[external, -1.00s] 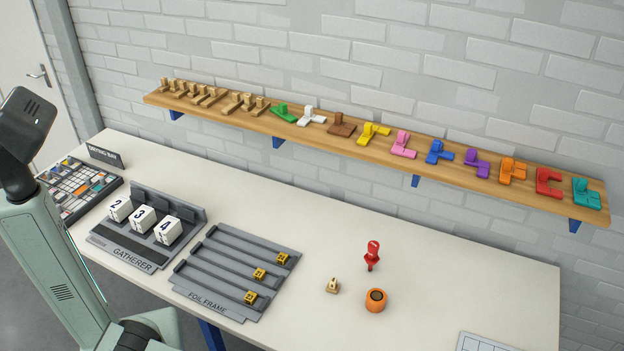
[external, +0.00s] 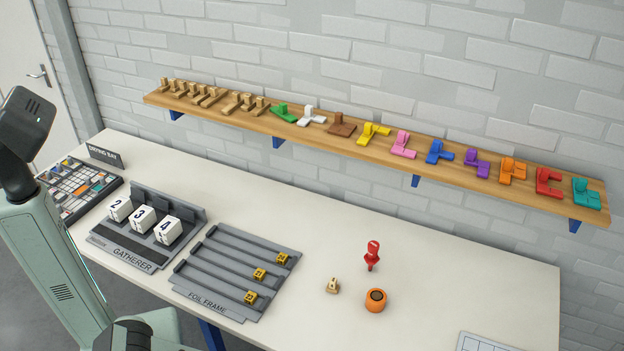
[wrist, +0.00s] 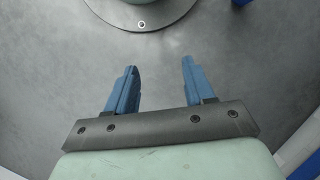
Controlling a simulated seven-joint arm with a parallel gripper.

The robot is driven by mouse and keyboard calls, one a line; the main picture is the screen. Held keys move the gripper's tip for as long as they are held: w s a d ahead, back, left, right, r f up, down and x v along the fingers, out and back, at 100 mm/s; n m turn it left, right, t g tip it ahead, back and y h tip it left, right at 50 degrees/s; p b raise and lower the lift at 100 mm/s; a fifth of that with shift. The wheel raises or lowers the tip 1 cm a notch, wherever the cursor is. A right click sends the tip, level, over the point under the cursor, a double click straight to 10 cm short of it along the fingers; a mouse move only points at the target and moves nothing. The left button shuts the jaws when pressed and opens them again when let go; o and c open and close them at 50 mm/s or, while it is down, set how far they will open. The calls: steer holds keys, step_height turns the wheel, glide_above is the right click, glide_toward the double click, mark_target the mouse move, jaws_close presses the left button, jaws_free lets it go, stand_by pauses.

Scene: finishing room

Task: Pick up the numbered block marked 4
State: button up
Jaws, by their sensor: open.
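The block marked 4 (external: 168,230) is a white cube with a black number. It sits in the grey gatherer tray (external: 127,255), at the right end of a row with the block marked 3 (external: 142,218) and the block marked 2 (external: 120,209). My gripper (wrist: 154,82) shows in the wrist view with its two blue fingers apart and nothing between them. Below it are only a grey floor and a round grey base plate. The blocks are not in the wrist view. My gripper's fingers do not show in the external view.
Right of the tray lies the grey foil frame (external: 215,302) with several small yellow pieces. A tan piece (external: 332,287), a red stamp-like object (external: 372,256) and an orange round object (external: 375,300) stand farther right. A shelf (external: 350,143) of coloured shapes runs along the wall.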

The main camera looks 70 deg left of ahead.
steer(key=s+a+r+n+g, duration=0.1)
steer(key=s+r+g, duration=0.1)
steer(key=s, duration=0.5)
steer(key=w+d+r+t+h, duration=0.1)
steer(key=w+d+r+t, duration=0.2)
steer(key=w+d, duration=0.9)
steer(key=w+d+r+t+h, duration=0.5)
steer(key=w+d+r+t, duration=0.2)
steer(key=w+d+r, duration=1.95)
steer(key=w+a+r+n+t+h, duration=0.1)
steer(key=w+r, duration=0.3)
steer(key=r, duration=0.2)
steer(key=w+a+r+n+t, duration=0.1)
steer(key=w+r, duration=0.3)
steer(key=r, duration=0.3)
steer(key=a+r+n, duration=0.1)
steer(key=a, duration=0.1)
steer(key=w+a+r+n, duration=0.1)
steer(key=a+r+n, duration=0.1)
steer(key=a, duration=0.1)
steer(key=shift+w+a, duration=0.3)
steer(key=shift+a, duration=0.05)
steer(key=a+r+n+y, duration=0.15)
steer(key=a+n, duration=0.25)
steer(key=a, duration=0.7)
steer(key=n+g+y, duration=0.2)
steer(key=n, duration=1.7)
glide_toward(333, 280)
steer(key=shift+n, duration=0.3)
steer(key=shift+x, duration=5.05)
